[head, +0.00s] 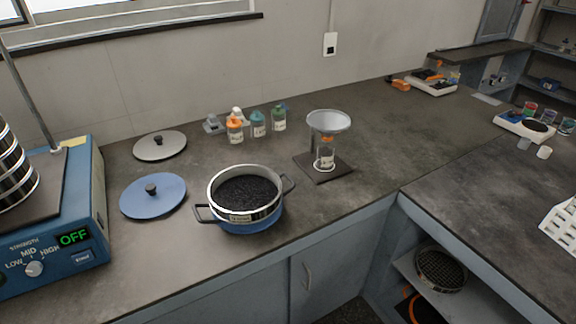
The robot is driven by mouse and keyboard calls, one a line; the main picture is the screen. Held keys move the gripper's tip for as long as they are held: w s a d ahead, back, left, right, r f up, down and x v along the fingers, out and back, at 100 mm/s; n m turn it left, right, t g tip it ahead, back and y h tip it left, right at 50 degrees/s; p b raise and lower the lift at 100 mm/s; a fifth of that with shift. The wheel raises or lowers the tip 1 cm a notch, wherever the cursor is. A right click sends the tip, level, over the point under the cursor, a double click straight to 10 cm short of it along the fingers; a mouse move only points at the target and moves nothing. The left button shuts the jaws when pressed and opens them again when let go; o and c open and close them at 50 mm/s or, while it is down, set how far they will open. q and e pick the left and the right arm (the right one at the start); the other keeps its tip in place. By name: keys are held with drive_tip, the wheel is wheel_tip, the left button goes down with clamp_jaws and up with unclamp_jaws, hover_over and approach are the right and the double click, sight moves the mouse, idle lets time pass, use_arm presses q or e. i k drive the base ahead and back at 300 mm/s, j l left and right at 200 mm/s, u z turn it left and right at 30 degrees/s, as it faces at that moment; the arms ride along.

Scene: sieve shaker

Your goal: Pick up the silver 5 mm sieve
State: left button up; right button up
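A round silver-rimmed sieve (244,176) with a small label on its front sits on a blue pan (262,223) with two dark handles, on the counter. Dark granules fill it; the label is too small to read. Another round sieve with a mesh (441,270) lies on the open shelf under the right counter. A stack of silver and black rings (12,165) stands on the shaker at the left edge, partly cut off. I cannot tell which of these is the 5 mm one. Neither of my grippers is in view.
The blue shaker (50,265) reads OFF. A blue lid (153,196) and a grey lid (160,145) lie left of the pan. Several bottles (258,124) stand behind it. A funnel stand (325,168) is to its right.

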sight(240, 194)
drive_tip(key=i+l, duration=0.2)
drive_tip(key=i+l+u, duration=0.15)
drive_tip(key=l, duration=0.2)
drive_tip(key=i+l+u, duration=0.35)
drive_tip(key=l, duration=0.35)
drive_tip(key=i+l+u, duration=0.15)
drive_tip(key=l, duration=0.25)
drive_tip(key=i, duration=0.05)
